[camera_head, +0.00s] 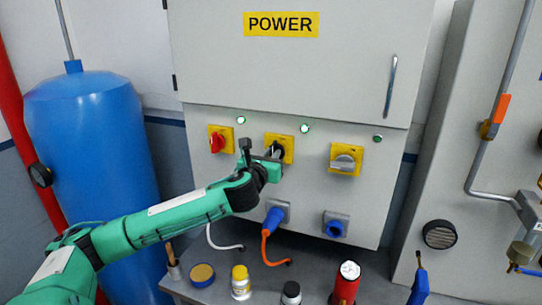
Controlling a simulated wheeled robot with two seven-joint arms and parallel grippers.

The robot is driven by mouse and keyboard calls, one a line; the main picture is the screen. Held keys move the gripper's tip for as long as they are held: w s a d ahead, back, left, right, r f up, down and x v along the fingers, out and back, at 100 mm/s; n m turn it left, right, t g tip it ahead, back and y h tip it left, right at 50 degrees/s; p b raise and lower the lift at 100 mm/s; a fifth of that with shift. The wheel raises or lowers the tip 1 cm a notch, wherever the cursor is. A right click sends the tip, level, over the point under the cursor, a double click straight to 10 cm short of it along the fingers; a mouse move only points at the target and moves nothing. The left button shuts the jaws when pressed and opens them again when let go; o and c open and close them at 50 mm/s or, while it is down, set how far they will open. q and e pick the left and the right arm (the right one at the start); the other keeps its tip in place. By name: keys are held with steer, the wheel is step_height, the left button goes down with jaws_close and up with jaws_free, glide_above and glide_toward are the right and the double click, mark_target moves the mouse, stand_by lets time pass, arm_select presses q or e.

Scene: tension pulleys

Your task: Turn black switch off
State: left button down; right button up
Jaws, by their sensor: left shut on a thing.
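The black switch (276,149) is on a yellow plate (288,143) in the middle of the grey power cabinet's lower panel. It is mostly hidden behind my left gripper (266,154). My left arm reaches in from the lower left, and the gripper is shut on the black switch. The exact angle of the switch handle is hard to make out. A red switch (217,142) is to its left and a grey switch (344,162) to its right, each on a yellow plate. My right gripper is not in view.
Lights (304,128) sit above the switches. Below are a blue plug (274,217) with an orange cable and a blue socket (335,228). A bench holds a red can (346,284) and several small containers. A blue tank (95,160) stands at left.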

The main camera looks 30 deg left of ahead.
arm_select(q)
steer(key=shift+n, duration=0.3)
steer(key=n, duration=0.4)
steer(key=shift+a+f+b, duration=0.1)
steer(key=shift+a+b, duration=0.1)
steer(key=shift+b, duration=0.1)
steer(key=shift+s+a+f+n+b, duration=0.15)
steer(key=shift+n+b, duration=0.25)
steer(key=shift+n, duration=1.75)
steer(key=shift+w+a+f+n+b, duration=0.15)
steer(key=shift+n+b, duration=0.25)
steer(key=shift+n, duration=1.8)
steer(key=shift+s+a+f+n+b, duration=0.15)
steer(key=shift+n+b, duration=0.25)
steer(key=shift+n, duration=1.75)
steer(key=shift+d+n, duration=0.1)
steer(key=shift+n, duration=0.2)
steer(key=c, duration=1.4)
jaws_free()
steer(key=shift+f, duration=0.1)
steer(key=shift+o, duration=0.2)
